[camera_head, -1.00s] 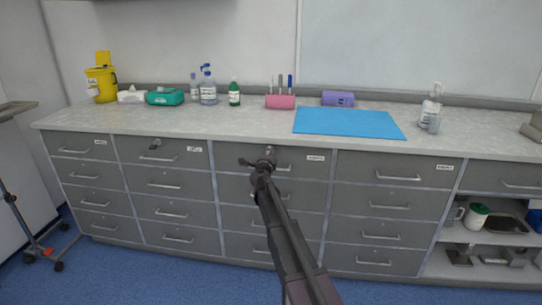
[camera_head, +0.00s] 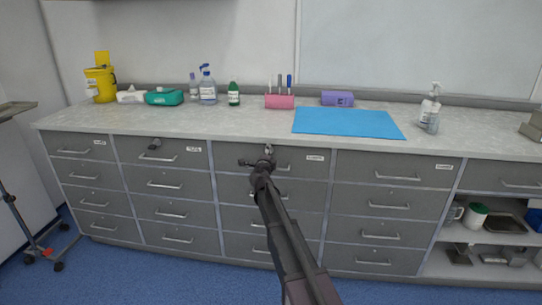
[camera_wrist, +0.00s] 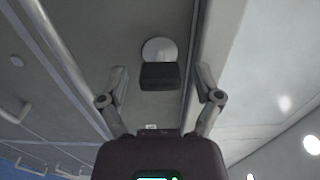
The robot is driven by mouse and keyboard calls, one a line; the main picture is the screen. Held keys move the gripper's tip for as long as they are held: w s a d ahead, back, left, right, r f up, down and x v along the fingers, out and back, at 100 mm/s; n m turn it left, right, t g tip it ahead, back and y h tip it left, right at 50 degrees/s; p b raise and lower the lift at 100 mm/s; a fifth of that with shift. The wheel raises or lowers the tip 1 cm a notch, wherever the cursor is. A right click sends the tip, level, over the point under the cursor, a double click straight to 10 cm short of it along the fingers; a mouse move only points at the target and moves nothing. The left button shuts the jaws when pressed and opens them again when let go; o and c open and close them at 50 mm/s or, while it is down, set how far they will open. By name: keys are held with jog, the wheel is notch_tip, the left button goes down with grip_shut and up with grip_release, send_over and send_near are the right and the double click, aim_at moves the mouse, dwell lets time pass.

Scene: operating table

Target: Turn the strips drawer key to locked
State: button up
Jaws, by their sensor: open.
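A key with a dark, block-shaped head (camera_wrist: 160,76) stands out from a round pale lock plate (camera_wrist: 160,50) on a grey drawer front, in the wrist view. My gripper (camera_wrist: 163,80) is open, with one finger on each side of the key head and gaps showing on both sides. In the head view my gripper (camera_head: 257,157) is at the top drawer of the third column (camera_head: 298,163) and hides its lock. Another dark key (camera_head: 155,143) shows on the top drawer of the second column. The drawer labels are too small to read.
The pale counter (camera_head: 230,122) overhangs close above my gripper; its edge (camera_wrist: 222,35) runs along the right in the wrist view. A blue mat (camera_head: 348,122), a pink holder (camera_head: 280,102) and bottles stand on it. The floor before the drawers is clear.

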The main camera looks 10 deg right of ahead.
jog(key=v, duration=1.2)
jog(key=shift+r, duration=0.1)
dwell(0.4)
